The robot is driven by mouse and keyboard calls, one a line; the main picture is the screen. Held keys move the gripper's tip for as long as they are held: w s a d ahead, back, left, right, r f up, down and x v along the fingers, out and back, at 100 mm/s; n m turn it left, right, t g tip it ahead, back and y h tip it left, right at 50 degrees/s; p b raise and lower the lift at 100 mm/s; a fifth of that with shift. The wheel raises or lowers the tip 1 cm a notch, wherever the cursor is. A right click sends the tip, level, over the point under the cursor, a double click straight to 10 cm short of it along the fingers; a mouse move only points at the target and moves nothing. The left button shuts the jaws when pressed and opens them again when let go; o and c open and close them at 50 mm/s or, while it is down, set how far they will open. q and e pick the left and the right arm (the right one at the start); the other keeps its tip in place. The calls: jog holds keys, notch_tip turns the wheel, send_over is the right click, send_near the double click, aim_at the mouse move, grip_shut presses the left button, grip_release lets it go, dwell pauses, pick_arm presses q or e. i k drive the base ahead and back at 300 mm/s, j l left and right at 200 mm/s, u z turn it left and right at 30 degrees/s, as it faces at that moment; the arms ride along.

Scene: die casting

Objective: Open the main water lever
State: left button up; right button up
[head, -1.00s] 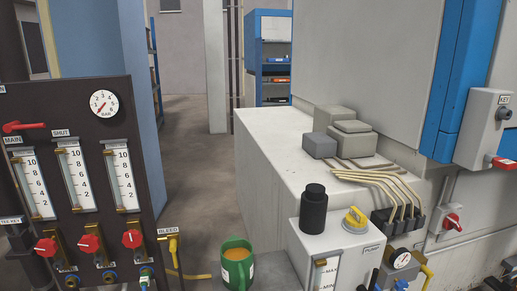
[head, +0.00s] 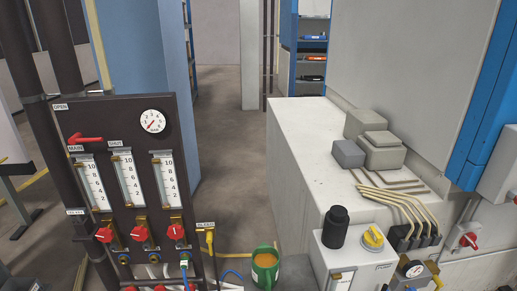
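The main water lever (head: 85,138) is a red handle at the upper left of a dark panel (head: 140,112) in the head view. It lies roughly horizontal, with its right end close to the SHUT label (head: 115,143). The OPEN label (head: 61,107) is above it, and the MAIN label (head: 76,149) is just below. Neither of my grippers shows in this view, and nothing touches the lever.
A pale machine block (head: 300,185) bounds the right; floor shows between.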

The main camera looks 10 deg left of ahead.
aim_at(76, 138)
jog(key=u, duration=1.4)
